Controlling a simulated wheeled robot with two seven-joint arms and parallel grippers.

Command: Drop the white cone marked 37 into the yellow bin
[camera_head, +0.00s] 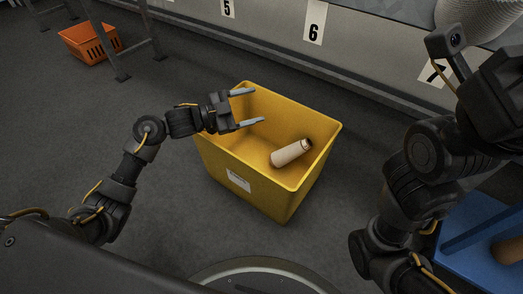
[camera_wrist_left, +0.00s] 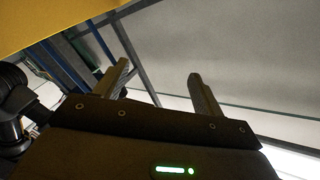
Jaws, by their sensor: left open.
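The yellow bin (camera_head: 270,185) stands on the floor at the centre of the head view, with a white label on its near side. A beige cone-shaped tube (camera_head: 291,152) lies tilted inside it; no number shows on it. My left gripper (camera_head: 254,106) is open and empty over the bin's left part. In the left wrist view its two fingers (camera_wrist_left: 160,74) are apart with nothing between them, and a yellow surface fills the upper left. A large white ribbed cone (camera_head: 478,16) is cut off at the top right, beside my right wrist. Its marking is not visible. My right gripper's fingers are hidden.
A blue tray (camera_head: 460,262) holding a brown object is at the lower right. An orange basket (camera_head: 88,42) is at the far left near metal legs. A light ledge with number cards, including 6 (camera_head: 315,22), runs along the back. Grey floor is clear around the bin.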

